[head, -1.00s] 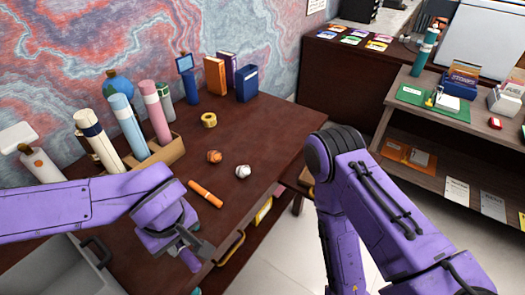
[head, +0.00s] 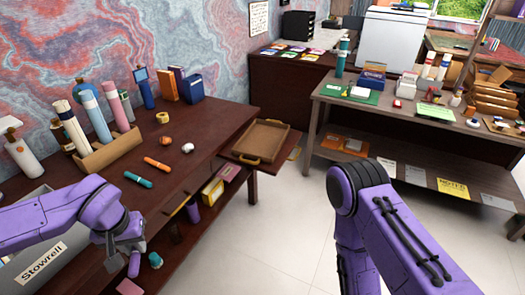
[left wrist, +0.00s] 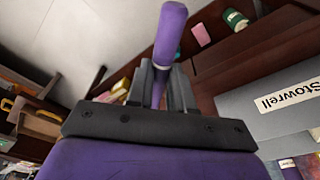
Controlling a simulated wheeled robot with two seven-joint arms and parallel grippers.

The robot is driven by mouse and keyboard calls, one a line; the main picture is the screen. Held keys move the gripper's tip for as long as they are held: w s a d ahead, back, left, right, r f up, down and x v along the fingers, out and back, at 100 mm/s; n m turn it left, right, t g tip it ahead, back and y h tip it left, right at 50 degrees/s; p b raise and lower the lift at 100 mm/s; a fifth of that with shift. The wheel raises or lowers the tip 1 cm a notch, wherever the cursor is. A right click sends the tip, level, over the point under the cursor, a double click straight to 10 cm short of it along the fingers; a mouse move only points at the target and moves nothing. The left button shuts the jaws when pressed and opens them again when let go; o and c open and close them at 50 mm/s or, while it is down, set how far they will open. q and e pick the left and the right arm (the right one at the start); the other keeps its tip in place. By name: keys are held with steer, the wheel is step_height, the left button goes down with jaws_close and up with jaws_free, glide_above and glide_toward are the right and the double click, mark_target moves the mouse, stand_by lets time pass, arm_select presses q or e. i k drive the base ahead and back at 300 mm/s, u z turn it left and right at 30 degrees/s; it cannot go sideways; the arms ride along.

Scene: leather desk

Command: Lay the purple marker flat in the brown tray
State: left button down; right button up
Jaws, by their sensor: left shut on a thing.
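My left gripper (head: 126,246) is at the lower left of the head view, in front of the desk's front edge. It is shut on the purple marker, which sticks out past the fingertips in the left wrist view (left wrist: 171,35). In the head view the marker's purple end (head: 134,264) shows below the jaws; the rest is hidden by the gripper. The brown tray (head: 283,149) is an empty, shallow tray at the right end of the desk, well right of the gripper. My right arm shows on the right, but its gripper is out of view.
An orange marker (head: 157,164) and a teal marker (head: 138,180) lie on the desk (head: 205,150). Two balls and a yellow tape roll (head: 162,117) lie behind. A holder (head: 110,152) with tall tubes stands left. A grey Stowrell bin (head: 50,255) is at lower left.

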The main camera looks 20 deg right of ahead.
mark_target(258, 147)
steer(key=u, duration=0.25)
steer(key=i, duration=0.8)
steer(key=z, duration=0.65)
steer(key=i, duration=0.85)
steer(key=z, duration=0.95)
